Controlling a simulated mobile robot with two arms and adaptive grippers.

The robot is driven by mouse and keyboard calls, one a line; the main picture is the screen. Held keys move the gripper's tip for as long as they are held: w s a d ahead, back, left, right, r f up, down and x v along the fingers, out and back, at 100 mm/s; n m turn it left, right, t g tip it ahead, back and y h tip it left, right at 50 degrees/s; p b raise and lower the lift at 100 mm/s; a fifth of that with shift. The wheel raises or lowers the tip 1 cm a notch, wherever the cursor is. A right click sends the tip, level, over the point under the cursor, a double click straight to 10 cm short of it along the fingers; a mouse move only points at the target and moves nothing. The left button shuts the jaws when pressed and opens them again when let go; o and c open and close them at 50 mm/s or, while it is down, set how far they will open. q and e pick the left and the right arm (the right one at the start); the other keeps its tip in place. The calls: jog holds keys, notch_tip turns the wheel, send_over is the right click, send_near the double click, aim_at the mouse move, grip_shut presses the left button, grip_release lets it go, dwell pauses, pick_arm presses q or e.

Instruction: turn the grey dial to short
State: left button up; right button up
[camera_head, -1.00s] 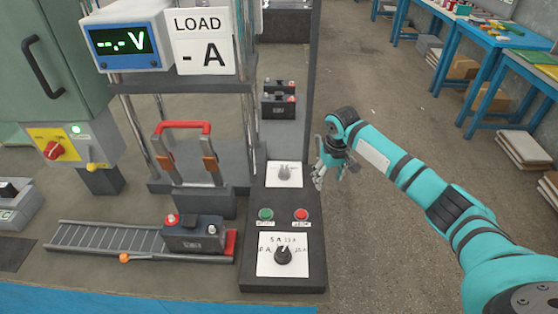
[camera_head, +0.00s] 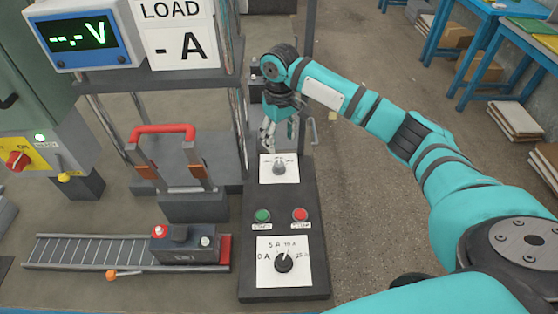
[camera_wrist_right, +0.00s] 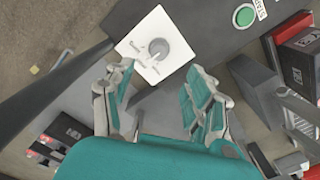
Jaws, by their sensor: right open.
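The grey dial (camera_head: 279,169) sits on a white label plate (camera_head: 266,178) at the far end of the dark control panel (camera_head: 319,262). In the right wrist view the grey dial (camera_wrist_right: 158,47) and its white plate (camera_wrist_right: 176,68) lie just beyond the fingertips; the printed words are too small to read. My right gripper (camera_head: 268,138) hangs over the far edge of the panel, close behind the dial. In the right wrist view my right gripper (camera_wrist_right: 160,80) is open and empty, its fingers apart with the dial between and ahead of them. My left gripper is not in view.
Nearer on the panel are a green button (camera_head: 262,216), a red button (camera_head: 300,215) and a black dial (camera_head: 284,262). A battery (camera_head: 185,244) sits on the roller track (camera_head: 90,252) to the left. A frame with a red handle (camera_head: 163,129) stands left of the panel.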

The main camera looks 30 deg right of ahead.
aim_at(280, 164)
notch_tip(280, 164, down, 10)
jog(key=shift+w+r, duration=0.1)
jog(key=shift+r, duration=0.1)
jog(key=shift+f, duration=0.45)
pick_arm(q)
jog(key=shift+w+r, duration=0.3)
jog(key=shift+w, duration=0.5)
pick_arm(e)
grip_shut()
